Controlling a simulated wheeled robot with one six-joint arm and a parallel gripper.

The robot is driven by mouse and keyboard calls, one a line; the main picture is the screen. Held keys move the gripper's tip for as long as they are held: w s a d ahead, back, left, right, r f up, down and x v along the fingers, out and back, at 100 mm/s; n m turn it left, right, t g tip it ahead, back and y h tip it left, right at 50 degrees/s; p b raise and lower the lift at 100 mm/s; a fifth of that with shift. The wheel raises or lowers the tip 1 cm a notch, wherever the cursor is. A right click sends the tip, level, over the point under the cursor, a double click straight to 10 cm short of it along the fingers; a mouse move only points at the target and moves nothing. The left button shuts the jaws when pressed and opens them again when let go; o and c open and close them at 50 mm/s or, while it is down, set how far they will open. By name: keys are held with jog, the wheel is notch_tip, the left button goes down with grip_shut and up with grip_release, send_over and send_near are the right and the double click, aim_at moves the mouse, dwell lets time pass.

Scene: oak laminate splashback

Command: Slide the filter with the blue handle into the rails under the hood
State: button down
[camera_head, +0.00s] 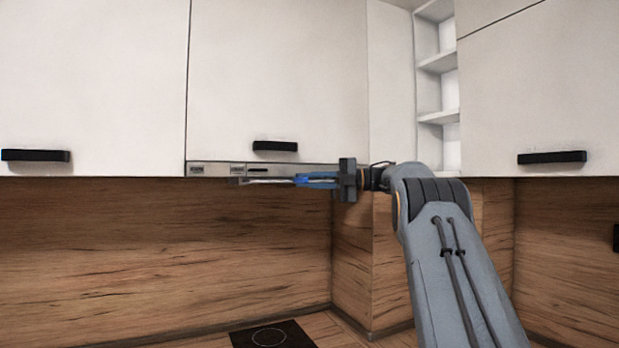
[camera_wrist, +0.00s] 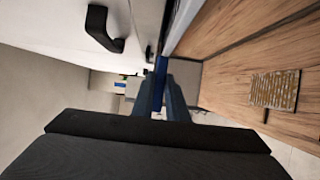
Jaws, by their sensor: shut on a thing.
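The filter (camera_head: 264,181) is a thin light panel seen edge-on, level, just below the hood (camera_head: 215,169) under the white wall cabinet. Its blue handle (camera_head: 314,181) faces right, and the blue also shows in the wrist view (camera_wrist: 161,66). My gripper (camera_head: 338,181) is shut on the blue handle from the right. In the wrist view the gripper fingers (camera_wrist: 161,92) point forward along the hood's underside. The rails are not clearly visible, and I cannot tell whether the filter's edges sit in them.
White wall cabinets with black handles (camera_head: 275,146) hang directly above. Open corner shelves (camera_head: 438,90) are at the right. The wooden splashback (camera_head: 160,225) stands behind, and a black hob (camera_head: 270,335) lies below. The space between hood and hob is clear.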

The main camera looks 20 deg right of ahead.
jog(key=shift+w+p, duration=0.65)
jog(key=shift+p, duration=0.2)
jog(key=shift+w, duration=0.1)
jog(key=c, duration=1.7)
grip_release()
jog(key=shift+o, duration=0.2)
jog(key=shift+f, duration=0.1)
jog(key=s+f+b, duration=0.2)
jog(key=s+b, duration=0.9)
jog(key=b, duration=0.2)
jog(key=shift+d, duration=0.2)
